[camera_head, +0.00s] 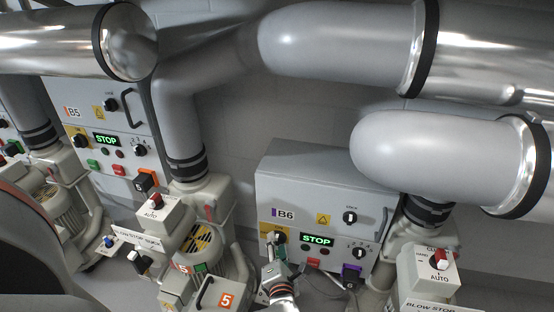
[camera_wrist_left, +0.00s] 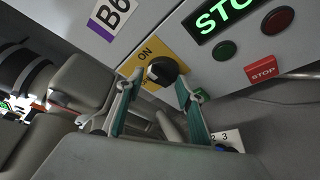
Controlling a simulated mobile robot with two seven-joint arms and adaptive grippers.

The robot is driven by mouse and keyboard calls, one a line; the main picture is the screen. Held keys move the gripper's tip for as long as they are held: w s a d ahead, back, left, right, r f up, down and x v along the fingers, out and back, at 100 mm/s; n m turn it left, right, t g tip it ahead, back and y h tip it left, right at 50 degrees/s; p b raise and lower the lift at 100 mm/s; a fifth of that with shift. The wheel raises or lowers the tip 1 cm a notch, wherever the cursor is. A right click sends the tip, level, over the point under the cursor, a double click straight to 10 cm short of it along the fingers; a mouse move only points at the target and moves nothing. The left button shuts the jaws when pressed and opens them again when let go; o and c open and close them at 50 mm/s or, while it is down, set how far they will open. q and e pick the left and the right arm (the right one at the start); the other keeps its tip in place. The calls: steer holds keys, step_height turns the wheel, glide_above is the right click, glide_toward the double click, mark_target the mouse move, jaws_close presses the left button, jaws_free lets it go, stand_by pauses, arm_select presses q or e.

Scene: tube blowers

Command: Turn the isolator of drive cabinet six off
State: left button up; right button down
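Drive cabinet six is the grey box with a B6 label (camera_head: 285,214) and a green STOP display (camera_head: 317,240). Its isolator is a black rotary knob (camera_wrist_left: 162,71) on a yellow plate (camera_wrist_left: 144,56) at the cabinet's lower left; the word ON shows on the plate. My left gripper (camera_head: 279,240) is in front of the isolator. In the left wrist view its two green-grey fingers (camera_wrist_left: 160,84) are spread with the knob between their tips. I cannot tell whether they touch it. The knob's lower side is partly hidden. My right gripper is not in view.
A LOCK knob (camera_head: 350,217), a selector (camera_head: 359,253) and a red STOP button (camera_head: 313,264) share the cabinet front. Cabinet B5 (camera_head: 112,125) stands to the left. A blower marked 5 (camera_head: 226,299) and large pipes (camera_head: 330,38) crowd the space around.

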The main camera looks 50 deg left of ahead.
arm_select(q)
steer(key=shift+a+r, duration=0.1)
steer(key=c, duration=0.5)
steer(key=shift+o, duration=0.2)
steer(key=shift+a+r, duration=0.15)
steer(key=shift+a, duration=0.05)
stand_by(0.5)
steer(key=o, duration=1.1)
steer(key=shift+c, duration=0.2)
steer(key=shift+d, duration=0.1)
